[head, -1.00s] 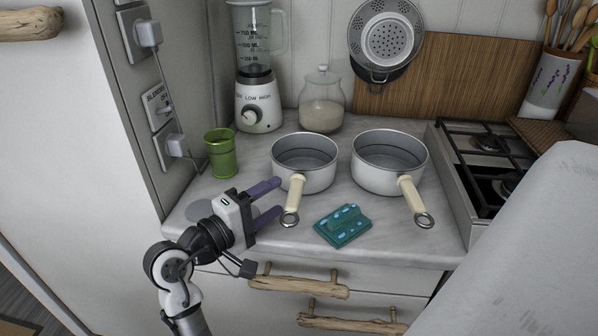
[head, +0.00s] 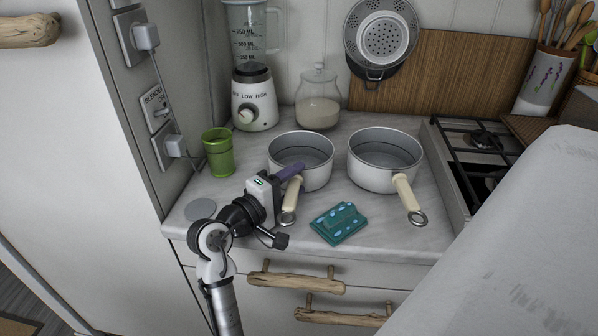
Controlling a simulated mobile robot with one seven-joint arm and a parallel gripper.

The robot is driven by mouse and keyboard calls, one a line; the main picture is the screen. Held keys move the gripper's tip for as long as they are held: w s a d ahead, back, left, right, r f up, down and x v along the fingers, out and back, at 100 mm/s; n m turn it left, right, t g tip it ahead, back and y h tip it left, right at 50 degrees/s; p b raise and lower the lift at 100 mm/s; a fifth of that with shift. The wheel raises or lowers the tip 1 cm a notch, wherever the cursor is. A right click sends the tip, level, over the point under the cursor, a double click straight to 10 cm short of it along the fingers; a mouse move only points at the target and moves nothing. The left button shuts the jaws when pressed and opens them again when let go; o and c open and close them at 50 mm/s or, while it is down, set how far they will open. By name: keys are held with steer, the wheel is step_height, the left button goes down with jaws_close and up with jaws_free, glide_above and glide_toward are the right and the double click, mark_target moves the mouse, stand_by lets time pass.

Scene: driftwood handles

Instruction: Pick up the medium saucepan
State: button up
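Two grey saucepans with cream handles stand side by side on the marble counter: a slightly smaller left saucepan (head: 306,177) and a larger right saucepan (head: 372,178). The pictures do not show which one is called medium. Both look empty, with handles pointing toward the front edge. My gripper (head: 291,176) is at the left saucepan's handle, close to where it joins the pan. One purple finger shows at the top of this handle; the other finger is hidden. I cannot tell whether the fingers touch or close on the handle.
A teal sponge-like block (head: 339,223) lies right of the left handle. A green cup (head: 218,153), blender (head: 255,100) and glass jar (head: 318,100) stand behind. A gas stove (head: 478,150) is on the right. Driftwood drawer handles (head: 297,283) stick out below the counter.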

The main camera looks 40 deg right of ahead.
jaws_close()
steer(key=shift+r, duration=0.2)
